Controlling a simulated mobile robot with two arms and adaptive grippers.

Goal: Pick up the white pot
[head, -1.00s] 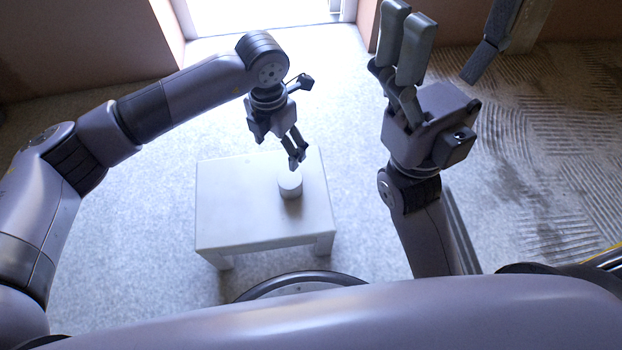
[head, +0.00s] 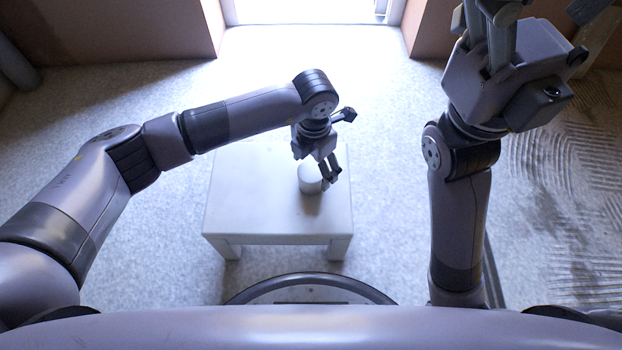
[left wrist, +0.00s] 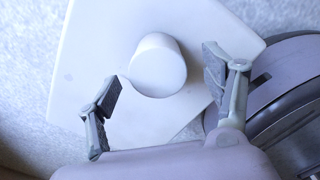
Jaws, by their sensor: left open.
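The white pot (head: 309,178) is a small plain cylinder standing upright on a low white table (head: 262,218). In the left wrist view the pot (left wrist: 157,66) lies ahead of and between the two spread fingers. My left gripper (head: 329,171) is open and empty, and in the head view it overlaps the pot's right edge. In the left wrist view the left gripper (left wrist: 160,82) shows a finger on each side of the pot, with gaps visible. My right gripper (head: 491,25) is raised at the upper right, and its fingertips are cut off by the frame.
The table top around the pot is bare. Pale speckled floor (head: 385,120) surrounds the table, with ridged marks on the floor (head: 570,205) at the right. A bright doorway (head: 310,12) opens at the back between brown walls (head: 110,30).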

